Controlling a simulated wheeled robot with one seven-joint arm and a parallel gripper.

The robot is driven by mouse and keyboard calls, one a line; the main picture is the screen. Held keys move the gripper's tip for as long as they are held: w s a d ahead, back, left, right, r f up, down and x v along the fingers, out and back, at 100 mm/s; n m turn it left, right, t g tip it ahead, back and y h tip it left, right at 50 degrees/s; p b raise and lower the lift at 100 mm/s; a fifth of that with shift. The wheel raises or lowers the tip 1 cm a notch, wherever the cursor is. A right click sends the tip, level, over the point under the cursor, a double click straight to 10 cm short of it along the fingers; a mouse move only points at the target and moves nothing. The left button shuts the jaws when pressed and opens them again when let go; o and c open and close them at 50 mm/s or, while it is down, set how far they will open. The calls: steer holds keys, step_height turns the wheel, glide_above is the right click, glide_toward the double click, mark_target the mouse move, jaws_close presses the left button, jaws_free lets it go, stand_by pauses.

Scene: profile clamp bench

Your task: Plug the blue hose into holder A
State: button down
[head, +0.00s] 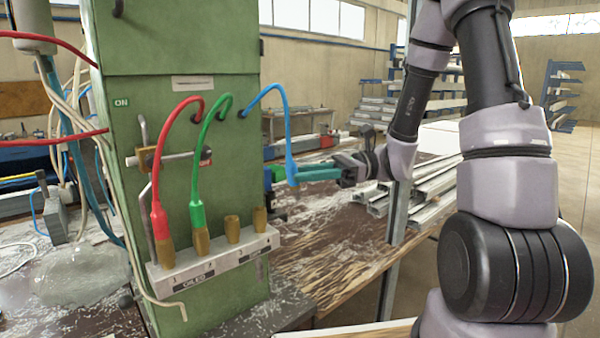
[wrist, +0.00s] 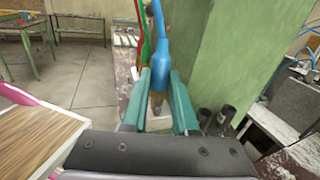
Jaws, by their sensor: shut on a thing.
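The blue hose (head: 265,93) arches from the green cabinet front down to its blue plug end. My gripper (head: 287,175) has teal fingers and is shut on this blue end, which hangs roughly upright. In the wrist view the blue plug (wrist: 159,58) sits between the two fingers (wrist: 159,82). A pale holder strip (head: 215,262) carries brass sockets. The red hose (head: 157,215) and green hose (head: 196,190) stand in the two left sockets. The third socket (head: 232,229) and rightmost socket (head: 259,219) look empty. The held end is right of and above the rightmost socket. Strip labels are too small to read surely.
The green cabinet (head: 180,120) stands directly behind the strip. A lever handle (head: 150,157) juts out at its left. A wooden table (head: 325,245) with metal profiles (head: 430,185) lies to the right. Free air surrounds the held plug on the right.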

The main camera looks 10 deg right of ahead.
steer(key=shift+s+d, duration=0.65)
steer(key=shift+s, duration=0.35)
steer(key=shift+s+d, duration=0.65)
steer(key=shift+s, duration=0.3)
steer(key=w+a+y, duration=0.2)
steer(key=w+a, duration=0.5)
steer(key=w, duration=0.5)
steer(key=shift+w+f+m+g, duration=0.2)
steer(key=shift+f+m+g, duration=0.2)
steer(key=shift+f, duration=0.05)
stand_by(0.8)
steer(key=shift+a, duration=0.1)
stand_by(0.6)
steer(key=shift+f, duration=0.6)
stand_by(2.3)
